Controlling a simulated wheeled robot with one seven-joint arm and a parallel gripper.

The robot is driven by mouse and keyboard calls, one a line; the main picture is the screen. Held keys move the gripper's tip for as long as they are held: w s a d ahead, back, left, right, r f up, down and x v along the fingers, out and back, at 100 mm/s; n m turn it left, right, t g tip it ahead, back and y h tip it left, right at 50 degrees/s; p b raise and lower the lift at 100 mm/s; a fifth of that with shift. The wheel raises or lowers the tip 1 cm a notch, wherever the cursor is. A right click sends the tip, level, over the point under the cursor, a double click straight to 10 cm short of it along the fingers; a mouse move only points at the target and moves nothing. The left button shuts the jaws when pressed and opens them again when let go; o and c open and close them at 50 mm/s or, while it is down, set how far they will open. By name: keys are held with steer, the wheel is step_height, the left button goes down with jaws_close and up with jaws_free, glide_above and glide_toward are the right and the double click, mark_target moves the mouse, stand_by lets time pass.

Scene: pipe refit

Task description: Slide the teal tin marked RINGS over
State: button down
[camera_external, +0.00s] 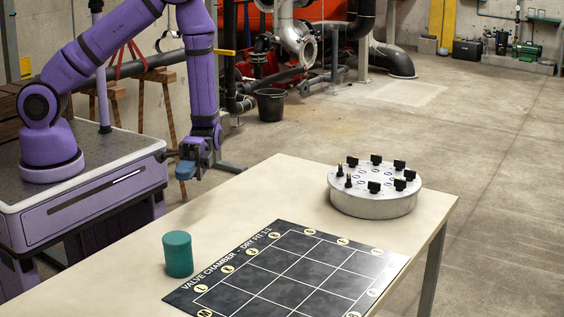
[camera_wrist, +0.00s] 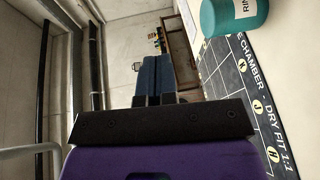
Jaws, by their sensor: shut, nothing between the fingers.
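The teal tin (camera_external: 178,254) stands upright on the table, left of the black grid board. In the wrist view the tin (camera_wrist: 228,14) shows at the top right, with part of a white label reading "RIN" and the rest cut off by the frame's edge. My gripper (camera_external: 185,171) is off the table's far left edge, beyond the tin and apart from it. In the wrist view my gripper's blue fingers (camera_wrist: 154,76) are shut together with nothing between them.
The black board (camera_external: 310,270), lettered "VALVE CHAMBER - DRY FIT 1:1", lies flat right of the tin. A round grey turntable-like drum (camera_external: 372,205) with several black knobs stands at the table's far right. The pale tabletop (camera_external: 255,205) is bare between gripper and drum.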

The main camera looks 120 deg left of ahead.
mark_target(178, 255)
steer(key=a+f+n+t, duration=0.1)
steer(key=f+t, duration=0.1)
steer(key=f, duration=0.1)
steer(key=s+a+f+n+t+y, duration=0.1)
steer(key=a+f+t, duration=0.1)
steer(key=f, duration=0.2)
steer(key=s+a+f+n+t+y, duration=0.1)
steer(key=f+n+t, duration=0.1)
steer(key=f, duration=0.2)
steer(key=shift+a+f+t, duration=0.15)
steer(key=shift+a+t, duration=0.15)
steer(key=shift+a, duration=0.05)
steer(key=x, duration=1)
steer(key=shift+w+f, duration=0.15)
steer(key=shift+d, duration=1.9)
steer(key=d, duration=1.4)
steer(key=shift+d, duration=0.1)
steer(key=shift+f, duration=0.1)
